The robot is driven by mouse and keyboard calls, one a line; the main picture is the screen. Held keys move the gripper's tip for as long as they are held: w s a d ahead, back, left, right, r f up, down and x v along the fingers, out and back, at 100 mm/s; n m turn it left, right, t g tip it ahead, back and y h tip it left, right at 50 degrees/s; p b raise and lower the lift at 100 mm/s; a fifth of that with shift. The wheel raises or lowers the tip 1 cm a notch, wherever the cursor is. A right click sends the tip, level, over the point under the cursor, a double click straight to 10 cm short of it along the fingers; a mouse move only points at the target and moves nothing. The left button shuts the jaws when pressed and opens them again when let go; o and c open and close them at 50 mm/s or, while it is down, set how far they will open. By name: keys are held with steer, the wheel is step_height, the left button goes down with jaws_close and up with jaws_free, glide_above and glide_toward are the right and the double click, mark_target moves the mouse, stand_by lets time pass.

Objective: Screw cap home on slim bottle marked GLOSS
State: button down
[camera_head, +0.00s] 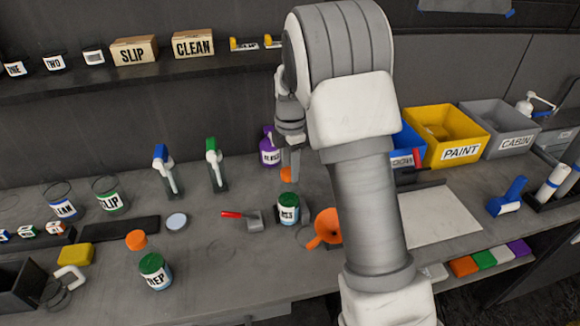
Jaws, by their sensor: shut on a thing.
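My gripper (289,163) points down over the middle of the bench, its fingers shut on a small orange cap (286,175). Below it stands a small bottle with a dark green top and a white label (288,209); its lettering is too small to read surely, so I cannot tell if it is GLOSS. The cap appears above and apart from this bottle. A similar bottle marked PREP (154,272) stands at the front left. A second orange cap (136,240) lies just behind it. My arm hides part of the bench to the right.
An orange funnel (324,230) is close right of the middle bottle, and a red-handled scraper (243,219) lies to its left. A purple bottle (268,150) stands behind.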

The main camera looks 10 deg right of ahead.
steer(key=m, duration=0.7)
steer(key=shift+p, duration=0.35)
steer(key=m, duration=0.4)
steer(key=shift+r+m+p, duration=0.1)
steer(key=shift+m+p, duration=0.2)
steer(key=shift+p, duration=0.05)
steer(key=m, duration=0.3)
steer(key=shift+c, duration=1.7)
jaws_free()
